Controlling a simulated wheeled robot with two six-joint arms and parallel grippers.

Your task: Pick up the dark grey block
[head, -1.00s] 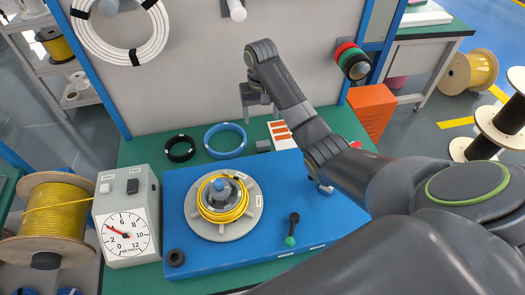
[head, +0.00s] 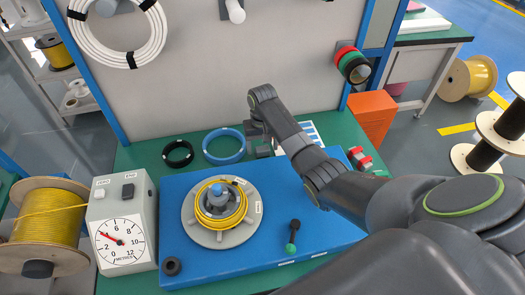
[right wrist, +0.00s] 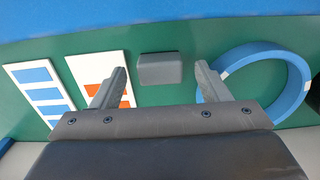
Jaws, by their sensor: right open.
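The dark grey block (head: 263,151) lies on the green table top behind the blue board, just right of the blue cable ring; the right arm partly covers it in the head view. In the right wrist view the block (right wrist: 160,69) shows whole, between the lines of the two fingers. My right gripper (right wrist: 160,78) is open and empty, with a finger on either side of the block in the picture and clear of it. In the head view my right gripper (head: 257,133) is low over the block. My left gripper is not in view.
The blue cable ring (right wrist: 265,85) lies beside one finger. A card with orange marks (right wrist: 103,80) and a card with blue marks (right wrist: 40,93) lie on the other side. The blue board (head: 180,235) holds a yellow cable coil (head: 220,203). A panel (head: 210,75) stands behind.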

